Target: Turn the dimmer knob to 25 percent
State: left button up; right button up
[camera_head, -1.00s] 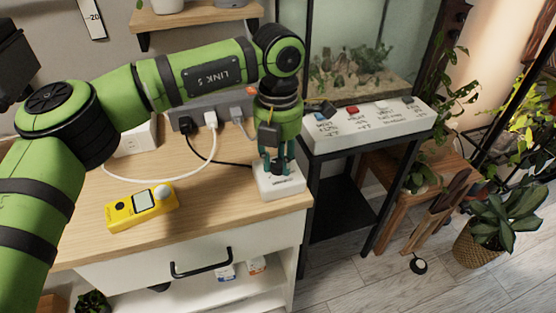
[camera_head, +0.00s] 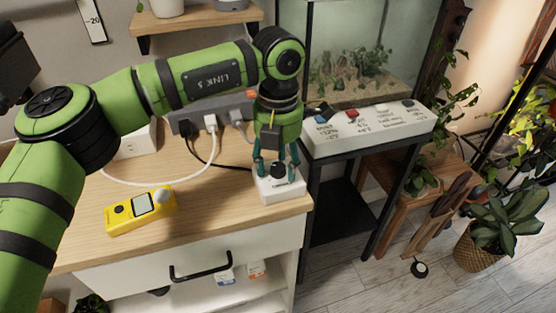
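The dimmer is a small white box (camera_head: 283,192) near the right front corner of the wooden cabinet top. Its black knob (camera_head: 278,172) sits on top, and a dark label on the box is too small to read. My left gripper (camera_head: 276,170) points down over the dimmer. Its fingers stand apart on either side of the knob, with gaps showing, so it is open. The knob's pointer and setting cannot be made out. My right gripper is not in view.
A yellow meter (camera_head: 141,209) lies on the cabinet top (camera_head: 225,205) to the left. A power strip (camera_head: 190,118) with plugs and cables is behind. A white switch panel (camera_head: 368,128) stands to the right, before a glass tank (camera_head: 350,60).

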aim_at(278, 166)
pick_arm(q)
jog(key=shift+r, duration=0.1)
notch_tip(278, 166, up, 12)
dwell(0.5)
